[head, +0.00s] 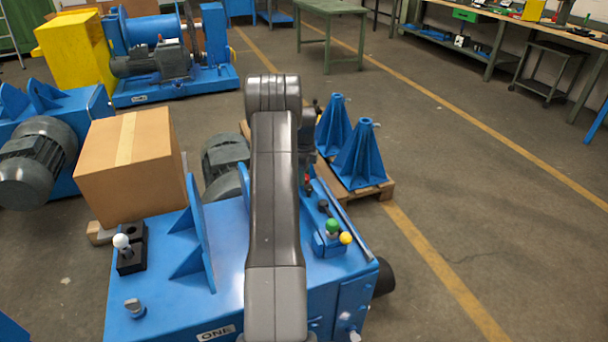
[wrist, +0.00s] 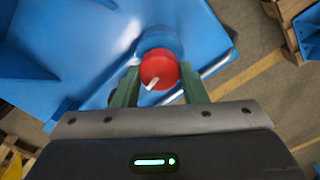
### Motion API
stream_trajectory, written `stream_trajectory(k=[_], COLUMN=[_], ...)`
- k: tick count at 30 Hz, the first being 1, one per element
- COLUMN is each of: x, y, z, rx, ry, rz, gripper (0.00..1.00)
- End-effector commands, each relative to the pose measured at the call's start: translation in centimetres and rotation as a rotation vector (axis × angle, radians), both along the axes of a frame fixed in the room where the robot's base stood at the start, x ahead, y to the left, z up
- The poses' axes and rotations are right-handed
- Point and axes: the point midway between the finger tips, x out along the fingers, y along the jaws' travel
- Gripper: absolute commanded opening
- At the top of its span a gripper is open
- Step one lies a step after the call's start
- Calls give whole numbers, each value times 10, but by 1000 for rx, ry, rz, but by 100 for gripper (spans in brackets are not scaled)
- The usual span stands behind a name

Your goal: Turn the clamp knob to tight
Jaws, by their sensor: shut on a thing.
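The red clamp knob (wrist: 157,66) shows in the wrist view, round, with a white pointer mark on its face. The mark points down and slightly left in that view. It stands over the blue machine base. My gripper (wrist: 160,76) has its two green fingers on either side of the knob and is shut on it. In the head view my arm covers most of this spot. A small red part (head: 308,182) shows just right of the arm, but I cannot tell if it is the knob.
The blue machine base (head: 160,305) carries a green ball knob (head: 332,226), a yellow one (head: 345,238) and a white-topped lever (head: 121,242). A cardboard box (head: 130,170) stands left. Blue stands (head: 362,160) sit on a pallet behind. The floor to the right is clear.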

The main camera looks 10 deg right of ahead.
Motion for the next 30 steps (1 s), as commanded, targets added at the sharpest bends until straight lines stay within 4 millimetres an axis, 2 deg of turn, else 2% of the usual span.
stream_trajectory(k=[9, 25, 26, 28, 29, 30], x=[1, 1, 1, 1, 1, 1], y=[0, 0, 0, 0, 0, 0], z=[2, 2, 2, 2, 2, 1], rx=[-2, -1, -1, -1, -1, -1], ry=[-4, -5, -5, -4, -4, -4], rz=[-116, -139, -139, -139, -139, -139], gripper=[16, 16, 42, 56, 60, 60])
